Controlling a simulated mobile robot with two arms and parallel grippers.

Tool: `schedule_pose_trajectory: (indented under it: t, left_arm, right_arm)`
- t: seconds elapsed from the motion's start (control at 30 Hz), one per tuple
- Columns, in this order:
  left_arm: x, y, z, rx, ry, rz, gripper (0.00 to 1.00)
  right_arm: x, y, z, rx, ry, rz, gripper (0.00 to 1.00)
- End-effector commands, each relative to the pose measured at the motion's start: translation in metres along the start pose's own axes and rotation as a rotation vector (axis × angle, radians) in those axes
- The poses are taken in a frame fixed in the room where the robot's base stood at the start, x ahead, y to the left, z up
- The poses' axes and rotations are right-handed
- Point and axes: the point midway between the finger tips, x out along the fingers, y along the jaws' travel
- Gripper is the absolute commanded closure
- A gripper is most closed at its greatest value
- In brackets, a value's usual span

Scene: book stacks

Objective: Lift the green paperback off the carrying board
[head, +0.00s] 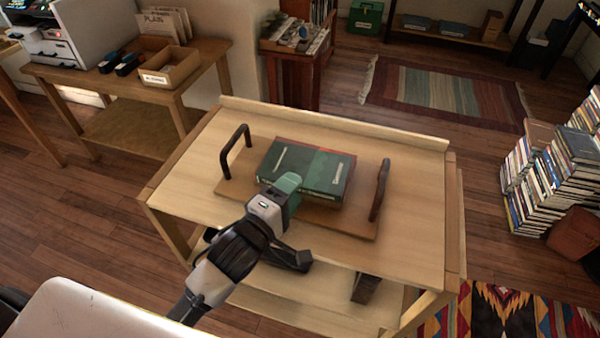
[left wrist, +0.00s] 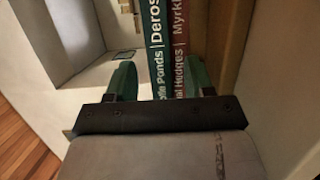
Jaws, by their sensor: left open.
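The green paperback (head: 280,160) lies flat on the carrying board (head: 352,222), its cover dark green with a reddish patch. In the left wrist view its green spine (left wrist: 157,45) runs beside a red spine (left wrist: 181,50), so a second book lies against it. The board is wooden with two upright dark handles. My left gripper (head: 284,192) is at the books' front left edge, its green fingertips partly over them in the head view. It is open; in the left wrist view the fingers (left wrist: 160,80) stand apart on either side of the spines, contact unclear. My right gripper is not in view.
The board rests on a wooden cart (head: 420,180) with a raised back edge and a lower shelf. The handles (head: 235,151) and (head: 380,190) flank the books. A side table with an open box (head: 170,68) is at left; book stacks (head: 560,170) stand at right.

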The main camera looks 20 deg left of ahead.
Motion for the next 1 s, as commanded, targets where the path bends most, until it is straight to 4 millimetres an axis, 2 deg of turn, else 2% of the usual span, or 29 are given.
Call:
schedule_pose_trajectory:
  t: [0.2,0.57,1.0]
  left_arm:
    - [0.0008,-0.0004,0.0002,-0.001,0.0,-0.001,0.47]
    - [0.0006,-0.0002,0.0002,0.0,0.0,0.0,1.0]
    - [0.0007,0.0048,0.0001,0.001,0.0,0.002,1.0]
  right_arm:
    - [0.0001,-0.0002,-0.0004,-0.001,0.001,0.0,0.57]
    - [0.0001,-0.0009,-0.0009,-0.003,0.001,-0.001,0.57]
    - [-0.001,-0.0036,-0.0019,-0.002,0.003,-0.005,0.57]
